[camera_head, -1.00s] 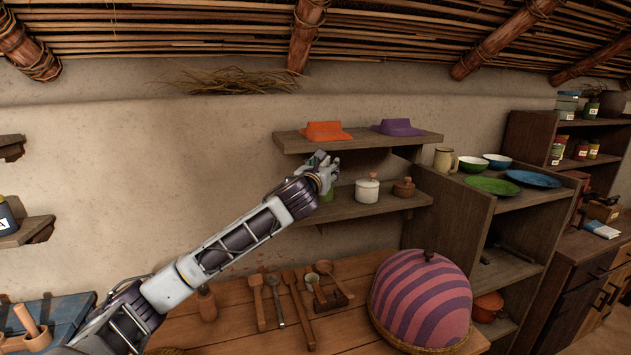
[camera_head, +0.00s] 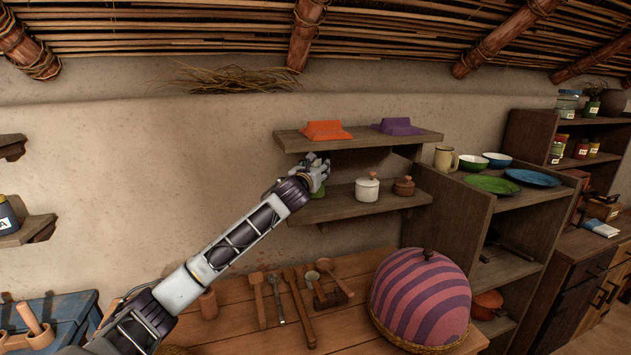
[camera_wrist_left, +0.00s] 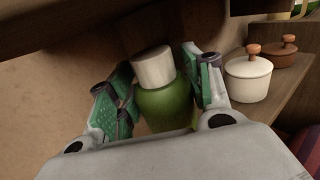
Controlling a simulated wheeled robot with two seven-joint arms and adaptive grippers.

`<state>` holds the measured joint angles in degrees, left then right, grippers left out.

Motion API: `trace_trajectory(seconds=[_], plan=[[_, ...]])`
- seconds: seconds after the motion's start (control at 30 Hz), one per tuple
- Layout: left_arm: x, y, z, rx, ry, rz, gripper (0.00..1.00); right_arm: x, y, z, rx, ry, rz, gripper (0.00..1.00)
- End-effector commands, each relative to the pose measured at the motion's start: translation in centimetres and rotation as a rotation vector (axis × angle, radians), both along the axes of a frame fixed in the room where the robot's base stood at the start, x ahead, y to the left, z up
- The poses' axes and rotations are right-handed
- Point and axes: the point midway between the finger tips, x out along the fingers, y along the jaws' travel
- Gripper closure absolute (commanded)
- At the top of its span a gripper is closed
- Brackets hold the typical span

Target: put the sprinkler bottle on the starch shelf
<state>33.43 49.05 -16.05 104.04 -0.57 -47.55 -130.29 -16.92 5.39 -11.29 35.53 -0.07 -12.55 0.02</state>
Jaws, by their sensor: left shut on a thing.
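The sprinkler bottle, green with a pale cap (camera_wrist_left: 165,108), stands roughly upright between the fingers of my left gripper (camera_wrist_left: 158,90) in the left wrist view. The gripper is shut on it. In the head view my left gripper (camera_head: 318,170) is at the left end of the lower wall shelf (camera_head: 345,208), below the upper shelf (camera_head: 360,141). Only a bit of the green bottle (camera_head: 319,192) shows under the gripper there. I cannot tell whether its base touches the lower shelf. No label shows which shelf is the starch shelf. My right gripper is out of view.
A white lidded pot (camera_head: 367,189) and a brown lidded pot (camera_head: 404,187) stand to the right on the lower shelf. An orange cloth (camera_head: 325,130) and a purple cloth (camera_head: 398,126) lie on the upper shelf. A striped dome (camera_head: 420,300) and wooden utensils are on the table below.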

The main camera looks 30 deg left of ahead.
Motion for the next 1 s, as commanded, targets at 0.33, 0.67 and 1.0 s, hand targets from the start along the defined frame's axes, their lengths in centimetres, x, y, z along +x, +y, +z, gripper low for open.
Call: trace_trajectory(seconds=[0.33,0.67,1.0], plan=[[0.0,0.0,-0.3,0.001,-0.002,0.001,0.77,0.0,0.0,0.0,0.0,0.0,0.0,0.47],[0.0,0.0,-1.8,-0.001,0.001,0.0,0.77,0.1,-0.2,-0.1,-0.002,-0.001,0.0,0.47],[0.2,0.2,-4.1,0.0,0.0,0.0,0.77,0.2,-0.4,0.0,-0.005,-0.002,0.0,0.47]])
